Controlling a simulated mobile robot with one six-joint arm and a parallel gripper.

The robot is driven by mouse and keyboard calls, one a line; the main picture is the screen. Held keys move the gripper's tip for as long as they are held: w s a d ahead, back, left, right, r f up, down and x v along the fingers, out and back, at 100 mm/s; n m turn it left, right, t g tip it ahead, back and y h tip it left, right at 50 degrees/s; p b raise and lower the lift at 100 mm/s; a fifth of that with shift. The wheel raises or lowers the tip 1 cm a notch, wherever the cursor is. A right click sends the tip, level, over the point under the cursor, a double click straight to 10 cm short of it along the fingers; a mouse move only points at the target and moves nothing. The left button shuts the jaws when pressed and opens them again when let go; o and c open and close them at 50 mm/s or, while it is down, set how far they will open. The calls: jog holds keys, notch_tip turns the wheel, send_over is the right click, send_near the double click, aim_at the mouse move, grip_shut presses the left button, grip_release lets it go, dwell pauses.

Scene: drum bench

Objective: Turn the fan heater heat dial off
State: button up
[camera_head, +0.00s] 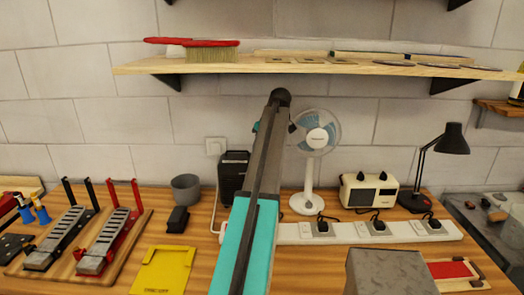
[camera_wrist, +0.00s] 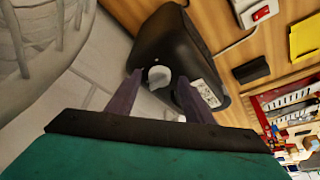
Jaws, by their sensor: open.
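The fan heater (camera_head: 233,172) is a black box standing at the back of the bench, partly hidden by my arm in the head view. In the wrist view the black heater (camera_wrist: 178,38) appears tilted, with a pale grey round dial (camera_wrist: 158,76) on its face. My gripper (camera_wrist: 159,82) is open, its two dark fingers pointing at the heater face. The dial shows between the fingertips; I cannot tell whether they touch it. The right finger covers part of the face beside a white label (camera_wrist: 208,92). The dial's pointer mark is too small to read.
A white fan (camera_head: 309,180) and a long white power strip (camera_head: 390,232) stand right of the heater. A grey cup (camera_head: 185,187) and a small black block (camera_head: 177,219) are to its left. A wooden shelf (camera_head: 300,66) runs above.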

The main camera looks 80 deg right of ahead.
jog(key=b+v, duration=0.2)
jog(key=v, duration=0.5)
jog(key=shift+r, duration=0.2)
dwell(0.6)
